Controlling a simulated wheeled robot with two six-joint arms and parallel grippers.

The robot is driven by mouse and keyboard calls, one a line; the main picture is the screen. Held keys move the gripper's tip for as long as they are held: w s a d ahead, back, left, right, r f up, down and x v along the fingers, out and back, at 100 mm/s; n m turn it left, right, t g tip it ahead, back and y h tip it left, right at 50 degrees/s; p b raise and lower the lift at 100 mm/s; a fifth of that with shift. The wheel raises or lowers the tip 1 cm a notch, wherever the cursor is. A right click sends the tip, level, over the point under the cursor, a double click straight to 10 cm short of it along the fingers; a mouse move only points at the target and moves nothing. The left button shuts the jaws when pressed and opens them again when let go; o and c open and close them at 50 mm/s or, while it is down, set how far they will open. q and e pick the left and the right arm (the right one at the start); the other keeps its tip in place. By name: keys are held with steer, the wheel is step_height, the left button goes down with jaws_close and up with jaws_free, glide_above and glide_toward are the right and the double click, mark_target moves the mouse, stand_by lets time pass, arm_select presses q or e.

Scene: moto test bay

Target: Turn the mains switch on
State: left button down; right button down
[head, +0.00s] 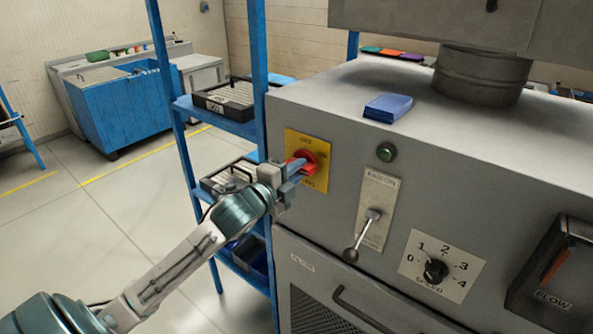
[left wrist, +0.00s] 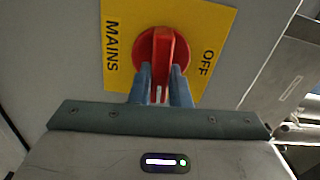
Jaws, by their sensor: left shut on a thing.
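The mains switch is a red rotary knob (head: 307,160) on a yellow plate (head: 322,182), at the left end of the grey machine's front. The plate reads OFF at the top and MAINS at the bottom in the head view. My left gripper (head: 296,168) is at the knob, shut on its raised handle. In the left wrist view the red knob (left wrist: 164,48) has its handle between the two blue-grey fingers of the gripper (left wrist: 161,82). The yellow plate (left wrist: 117,20) shows MAINS on the left and OFF on the right. My right gripper is not in view.
Right of the switch are a green button (head: 386,152), a lever (head: 362,235) on a plate, and a speed dial (head: 436,270). A blue pad (head: 388,107) lies on the machine top. A blue rack (head: 187,125) stands close behind my left gripper. Open floor (head: 110,215) lies left.

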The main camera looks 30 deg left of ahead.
arm_select(q)
steer(key=shift+m, duration=0.5)
steer(key=shift+f, duration=0.1)
steer(key=c, duration=1.4)
jaws_free()
steer(key=shift+o, duration=0.2)
steer(key=shift+s, duration=0.1)
